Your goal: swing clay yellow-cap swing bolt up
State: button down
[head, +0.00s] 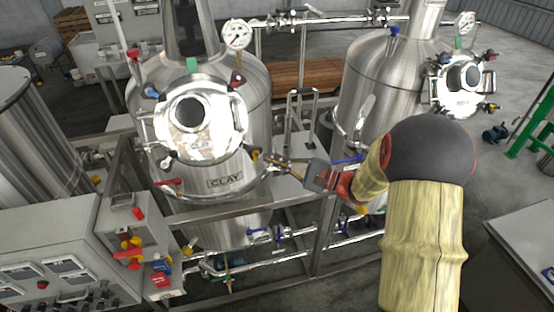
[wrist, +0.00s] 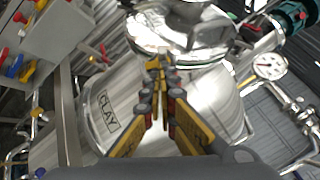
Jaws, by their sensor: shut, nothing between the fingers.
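The clay tank (head: 226,182) stands left of centre in the head view, and its CLAY label (wrist: 107,112) shows in the wrist view. Its round shiny lid (head: 205,122) has swing bolts with coloured caps around the rim. The yellow-cap swing bolt (head: 255,155) seems to be the small yellow spot at the lid's lower right. My gripper (head: 270,159) reaches in from the right, its tips right beside that spot. In the wrist view my gripper (wrist: 160,64) has its fingers together and empty at the lid's edge. The fingers hide the bolt there; contact cannot be told.
Green (head: 190,66), red (head: 237,77) and blue (head: 151,91) caps sit around the same lid. A pressure gauge (head: 237,34) stands above it. A second tank (head: 385,75) is at the right. A frame rail (head: 290,203) runs below my gripper. A control cabinet (head: 50,245) is at lower left.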

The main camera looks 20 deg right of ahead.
aim_at(260, 154)
jog(key=a+r+m+h, duration=0.1)
jog(key=a+r+m+h+p, duration=0.1)
jog(key=h, duration=0.1)
jog(key=shift+s+a+r, duration=0.1)
jog(key=shift+a+r, duration=0.1)
jog(key=shift+r, duration=0.05)
jog(key=shift+a+r, duration=0.15)
jog(key=shift+r, duration=0.05)
dwell(0.4)
